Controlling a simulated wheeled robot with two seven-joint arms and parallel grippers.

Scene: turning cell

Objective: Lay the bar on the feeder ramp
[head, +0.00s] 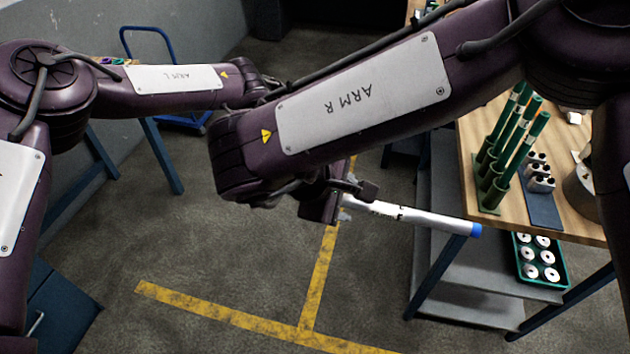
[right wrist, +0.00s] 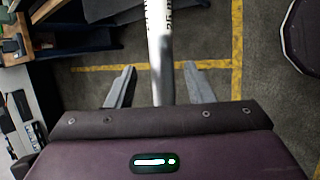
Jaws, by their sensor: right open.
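The bar (head: 425,217) is a white rod with a blue end and dark lettering, extending right from my right gripper (head: 350,203) above the floor in the head view. In the right wrist view, the bar (right wrist: 160,45) runs between the two spread fingers of my right gripper (right wrist: 160,67), with a gap on each side. The right fingers are open. The bar's other end is hidden. My left arm reaches in from the left and passes behind my right arm, which hides my left gripper. I cannot make out the feeder ramp in either view.
A wooden-topped table (head: 465,185) stands at the right with green upright tubes (head: 490,180) and a blue mat (head: 543,212). A green tray (head: 565,280) of white rings is below it. A blue cart (head: 180,122) stands behind. Floor with yellow lines is clear.

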